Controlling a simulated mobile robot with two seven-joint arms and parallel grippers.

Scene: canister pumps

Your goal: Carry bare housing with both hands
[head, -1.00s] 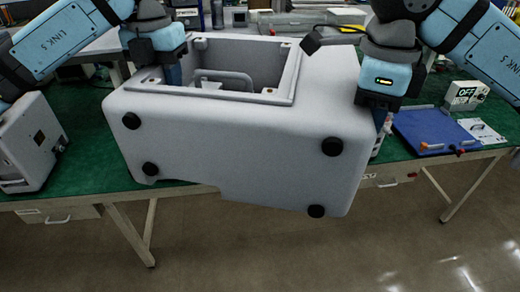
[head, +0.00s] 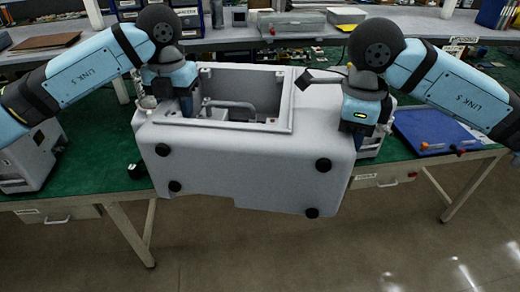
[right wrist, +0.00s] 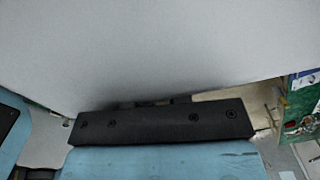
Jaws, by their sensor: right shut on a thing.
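The bare housing (head: 245,160) is a large light-grey box with an open top cavity and black round feet on the side facing me. It overlaps the table's front edge in the head view; I cannot see whether its underside touches anything. My left gripper (head: 186,103) is at its left wall, with a finger inside the cavity; its jaw gap is hidden. My right gripper (head: 359,136) is shut on the housing's right side, its fingertips mostly hidden. The right wrist view shows the pale housing surface (right wrist: 150,50) close above the dark gripper body.
The green-topped table (head: 95,120) has a grey machine (head: 28,160) at left and a blue tray (head: 430,130) at right. A small black part (head: 136,170) lies near the left front edge. A shelf (head: 240,37) stands behind. The floor in front is clear.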

